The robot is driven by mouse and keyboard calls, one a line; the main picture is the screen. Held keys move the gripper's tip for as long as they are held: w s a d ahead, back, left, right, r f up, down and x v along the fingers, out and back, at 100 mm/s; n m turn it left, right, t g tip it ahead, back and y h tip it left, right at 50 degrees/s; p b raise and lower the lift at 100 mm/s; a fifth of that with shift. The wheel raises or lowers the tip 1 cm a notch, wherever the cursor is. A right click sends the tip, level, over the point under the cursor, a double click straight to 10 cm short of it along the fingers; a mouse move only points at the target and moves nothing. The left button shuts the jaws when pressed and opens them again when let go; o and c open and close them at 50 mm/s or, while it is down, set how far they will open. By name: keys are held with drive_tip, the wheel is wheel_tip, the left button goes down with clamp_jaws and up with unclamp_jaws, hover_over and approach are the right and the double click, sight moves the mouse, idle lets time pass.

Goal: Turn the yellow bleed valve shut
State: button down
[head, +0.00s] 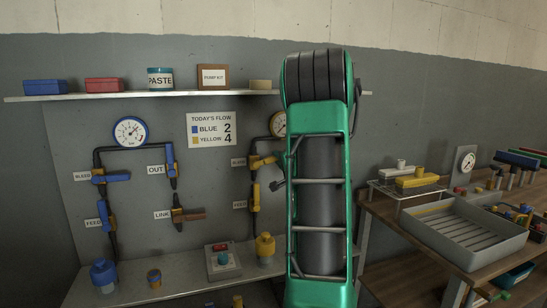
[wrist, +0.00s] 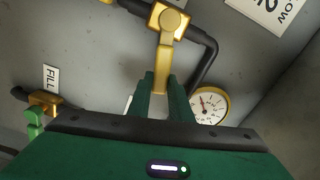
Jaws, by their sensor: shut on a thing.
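The yellow bleed valve (head: 262,161) sits on the wall panel beside a BLEED label (head: 239,162) in the head view, partly covered by my green arm. In the wrist view the valve (wrist: 168,20) is at the top, with its yellow lever pointing down the picture. The lever stands roughly crosswise to the dark pipe through the valve. My gripper (wrist: 167,80) has its dark green fingers on either side of the lever's end and is shut on it. In the head view my gripper is hidden behind my arm.
A yellow-rimmed gauge (wrist: 209,105) is close to the right of my fingers. A valve with a green handle (wrist: 35,125) is at lower left by a FILL label. A yellow feed valve (head: 254,198) is below, blue valves at left. A tray (head: 463,232) stands on the right bench.

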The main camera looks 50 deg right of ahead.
drive_tip(key=shift+f+m, duration=1.3)
drive_tip(key=shift+m, duration=0.2)
drive_tip(key=c, duration=1.6)
unclamp_jaws()
drive_tip(key=v, duration=1)
drive_tip(key=shift+s+a, duration=0.15)
drive_tip(key=shift+s, duration=0.2)
drive_tip(key=shift+w, duration=0.1)
